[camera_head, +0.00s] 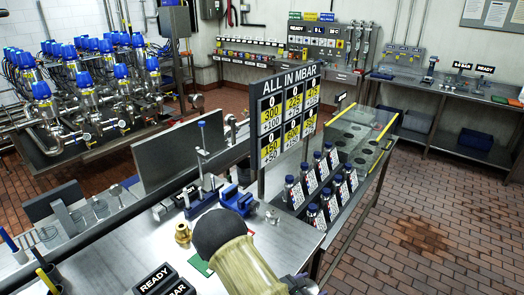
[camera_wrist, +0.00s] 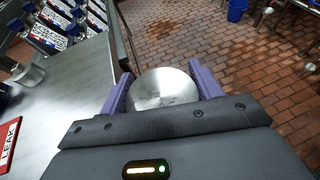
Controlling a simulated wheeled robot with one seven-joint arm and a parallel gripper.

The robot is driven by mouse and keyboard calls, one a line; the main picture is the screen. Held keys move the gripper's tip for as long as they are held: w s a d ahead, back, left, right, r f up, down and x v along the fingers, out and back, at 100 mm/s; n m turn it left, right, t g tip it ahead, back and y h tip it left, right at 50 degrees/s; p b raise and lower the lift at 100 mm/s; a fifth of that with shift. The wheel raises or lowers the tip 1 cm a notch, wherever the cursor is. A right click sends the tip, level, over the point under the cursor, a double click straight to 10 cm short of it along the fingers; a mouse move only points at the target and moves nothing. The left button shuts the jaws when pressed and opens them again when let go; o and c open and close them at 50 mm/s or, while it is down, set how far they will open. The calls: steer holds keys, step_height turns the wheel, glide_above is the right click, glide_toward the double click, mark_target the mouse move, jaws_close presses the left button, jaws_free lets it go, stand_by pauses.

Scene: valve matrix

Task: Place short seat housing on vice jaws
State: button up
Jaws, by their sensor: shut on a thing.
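In the wrist view my gripper (camera_wrist: 160,84) has its two purple fingers shut on a round, shiny metal piece, which looks like the short seat housing (camera_wrist: 163,90). Its smooth flat face shows between the fingers. The held piece is beyond the bench edge, with brick floor behind it. In the head view a blue vice (camera_head: 237,200) stands on the steel bench, just behind the dark rounded end of my arm. The gap between its jaws is hard to make out. My gripper is apart from the vice, low in the head view and mostly cut off.
A brass fitting (camera_head: 183,233) and a small clear or metal part (camera_head: 272,215) stand on the bench. A tall number board (camera_head: 288,115) and several labelled bottles (camera_head: 318,190) are to the right of the vice. A stand with an upright rod (camera_head: 204,170) is left of it.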

steer(key=shift+s+d+f, duration=0.15)
steer(key=shift+d+f, duration=0.05)
steer(key=shift+f, duration=0.1)
steer(key=shift+d+r+n+t, duration=0.1)
steer(key=shift+d+n+t, duration=0.2)
steer(key=shift+t, duration=0.1)
steer(key=shift+d+r+n+t+y, duration=0.2)
steer(key=shift+n+t+y, duration=0.4)
steer(key=shift+n+y, duration=0.25)
steer(key=shift+a+f+n+t+y, duration=0.25)
steer(key=shift+n+t+y, duration=0.25)
steer(key=shift+n+y, duration=0.35)
steer(key=shift+s+a+n+t+y, duration=0.1)
steer(key=shift+a+n+t+y, duration=0.25)
steer(key=shift+n+t+y, duration=0.05)
steer(key=shift+d, duration=0.2)
